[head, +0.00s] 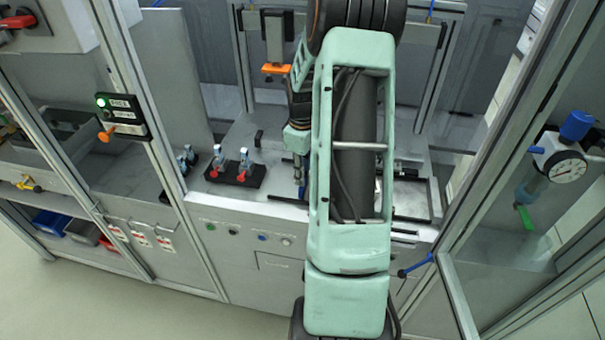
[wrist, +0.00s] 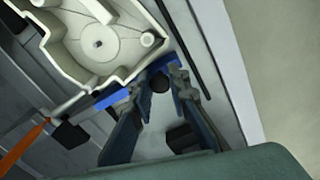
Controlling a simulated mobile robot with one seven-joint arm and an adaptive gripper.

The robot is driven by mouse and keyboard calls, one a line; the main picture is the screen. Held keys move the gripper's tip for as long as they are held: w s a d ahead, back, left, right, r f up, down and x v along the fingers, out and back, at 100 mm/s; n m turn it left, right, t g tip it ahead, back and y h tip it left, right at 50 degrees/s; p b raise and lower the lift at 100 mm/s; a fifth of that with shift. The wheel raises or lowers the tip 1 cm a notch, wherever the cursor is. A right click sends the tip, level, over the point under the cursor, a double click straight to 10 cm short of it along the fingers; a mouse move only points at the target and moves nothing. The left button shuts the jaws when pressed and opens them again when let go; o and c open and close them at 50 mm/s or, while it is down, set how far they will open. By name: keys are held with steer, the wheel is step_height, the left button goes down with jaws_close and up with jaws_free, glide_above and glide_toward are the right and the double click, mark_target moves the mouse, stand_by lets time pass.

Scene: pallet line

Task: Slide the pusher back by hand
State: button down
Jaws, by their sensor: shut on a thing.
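In the wrist view, a blue bar, which looks like the pusher (wrist: 113,99), lies along the edge of a cream housing (wrist: 100,45). A round black knob (wrist: 159,84) shows between the two fingers of my gripper (wrist: 158,82). The fingers are shut on the pusher at this knob, and they cover part of the blue bar. In the head view my gripper (head: 301,180) points down at the steel worktop (head: 278,208). My arm hides the pusher and most of the housing there.
A black base with two red-and-metal clamps (head: 235,170) stands left of my gripper. An orange-tipped unit (head: 275,68) hangs above the worktop. Frame posts and an open door (head: 450,290) flank the opening. A pressure gauge (head: 566,167) is at the right.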

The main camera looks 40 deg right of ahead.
steer(key=w+a, duration=0.2)
steer(key=w+a+b, duration=0.1)
steer(key=w+a, duration=0.1)
steer(key=w, duration=0.1)
steer(key=w+a, duration=0.3)
steer(key=shift+w, duration=0.1)
steer(key=shift+w+a+r, duration=0.1)
steer(key=shift+w+a, duration=0.2)
steer(key=shift+w, duration=0.05)
steer(key=c, duration=1.9)
jaws_free()
steer(key=shift+w+a, duration=0.1)
steer(key=shift+o, duration=0.4)
step_height(320, 180, up, 12)
